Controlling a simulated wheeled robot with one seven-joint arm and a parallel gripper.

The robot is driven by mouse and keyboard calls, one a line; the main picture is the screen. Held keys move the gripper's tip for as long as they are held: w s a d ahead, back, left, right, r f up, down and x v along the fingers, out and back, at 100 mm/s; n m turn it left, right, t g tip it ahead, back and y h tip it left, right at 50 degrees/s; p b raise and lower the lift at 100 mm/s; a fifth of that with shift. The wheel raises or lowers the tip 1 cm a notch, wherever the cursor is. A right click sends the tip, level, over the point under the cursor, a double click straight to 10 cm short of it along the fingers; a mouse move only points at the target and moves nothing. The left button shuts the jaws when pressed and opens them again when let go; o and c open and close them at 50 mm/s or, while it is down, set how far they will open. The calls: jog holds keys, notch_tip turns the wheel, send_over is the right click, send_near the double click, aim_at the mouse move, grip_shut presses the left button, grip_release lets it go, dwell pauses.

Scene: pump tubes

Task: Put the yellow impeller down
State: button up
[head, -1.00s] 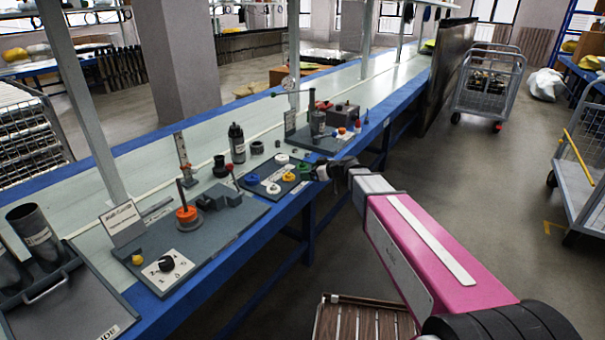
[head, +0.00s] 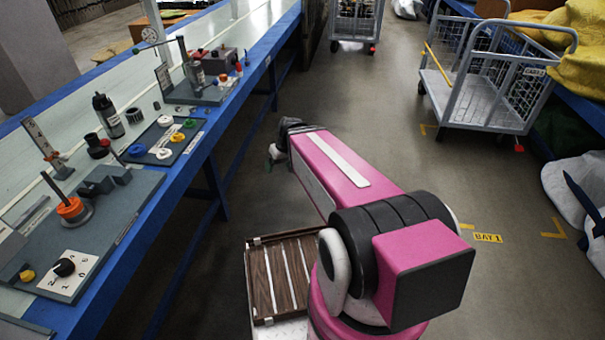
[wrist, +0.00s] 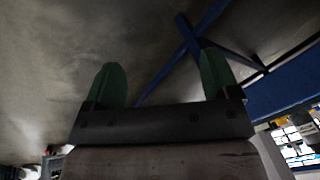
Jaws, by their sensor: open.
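The yellow impeller (head: 178,137) lies on a dark tray (head: 150,139) on the bench in the head view. It sits among a blue impeller (head: 137,150), a green impeller (head: 189,123) and two white ones. My gripper (head: 272,157) is off to the right of the bench, over the open floor and apart from the tray. In the wrist view my gripper (wrist: 161,82) has its two green fingers spread wide, with nothing between them. The impeller is not visible in the wrist view.
The blue-edged bench (head: 195,142) runs along the left. It carries a pump stand (head: 200,92), a black bottle (head: 108,116) and a fixture with an orange ring (head: 73,210). A wire cart (head: 490,90) stands at the back right. The floor between is mostly clear.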

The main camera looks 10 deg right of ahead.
jog(key=s+d+m+g+h, duration=0.1)
jog(key=s+d+m+h, duration=0.2)
jog(key=s+d, duration=0.2)
jog(key=d+f, duration=0.1)
jog(key=d, duration=0.1)
jog(key=shift+s+d+m, duration=0.15)
jog(key=shift+d+m, duration=0.15)
jog(key=shift+d, duration=0.1)
